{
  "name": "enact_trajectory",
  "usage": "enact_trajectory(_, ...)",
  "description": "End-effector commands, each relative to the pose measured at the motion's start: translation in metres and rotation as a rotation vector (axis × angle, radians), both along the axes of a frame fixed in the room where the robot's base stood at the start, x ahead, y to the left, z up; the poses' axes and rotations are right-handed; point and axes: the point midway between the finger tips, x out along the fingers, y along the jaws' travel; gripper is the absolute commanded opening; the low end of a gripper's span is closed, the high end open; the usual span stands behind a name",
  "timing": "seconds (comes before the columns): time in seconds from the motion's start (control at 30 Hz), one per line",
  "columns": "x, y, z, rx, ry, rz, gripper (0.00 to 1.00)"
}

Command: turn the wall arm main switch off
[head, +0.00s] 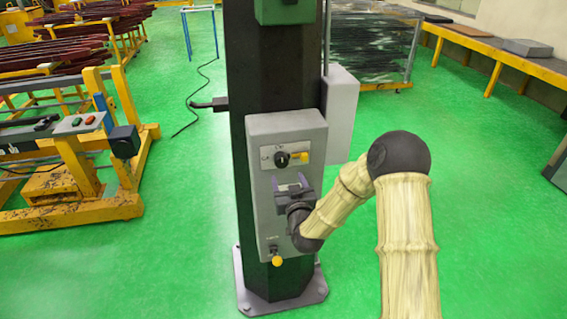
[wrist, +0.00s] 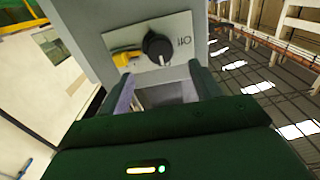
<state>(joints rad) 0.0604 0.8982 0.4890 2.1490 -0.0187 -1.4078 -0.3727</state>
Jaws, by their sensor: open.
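The main switch is a black rotary knob (head: 282,159) on a light plate, high on the front of a grey control box (head: 286,126) fixed to a dark column. In the wrist view the knob (wrist: 158,47) sits just beyond my fingertips, with a white pointer line and markings beside it on the plate. My gripper (head: 290,183) is in front of the box, a little below the knob. It is open and empty, and its fingers (wrist: 160,85) appear apart from the knob. The exact gap to the box is hard to tell.
A yellow part (head: 299,157) sits right beside the knob on the same plate. A yellow knob (head: 277,261) is low on the box. A grey side box (head: 340,112) is on the column's right. A yellow frame (head: 75,170) stands left; green floor is clear around the column.

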Motion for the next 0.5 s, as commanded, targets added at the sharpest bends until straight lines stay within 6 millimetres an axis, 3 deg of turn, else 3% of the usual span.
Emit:
enact_trajectory(0.3,0.044,0.013,0.003,0.001,-0.001,0.0,0.63)
enact_trajectory(0.5,0.063,0.018,0.001,0.001,0.001,0.0,0.63)
